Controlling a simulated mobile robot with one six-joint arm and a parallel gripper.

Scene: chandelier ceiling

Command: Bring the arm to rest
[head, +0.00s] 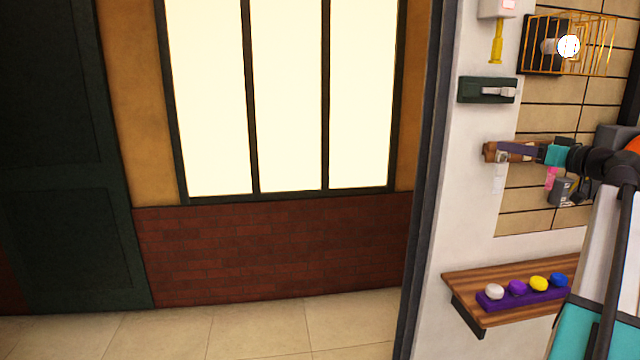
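My arm enters from the right edge with black and orange joints and reaches left in front of the white and tiled wall. Its end, my gripper (515,151), is small in the head view, with teal and purple parts. A brown piece (489,152) shows at its tip. I cannot tell whether it is held, touched or only behind the gripper. The finger gap is not clear, so open or shut cannot be told.
A wooden shelf (465,284) below carries a purple tray (497,303) with white, purple, yellow and blue knobs. Above are a green lever plate (487,90), a yellow-handled switch (496,42) and a caged lamp (568,46). Bare floor (260,325) lies left.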

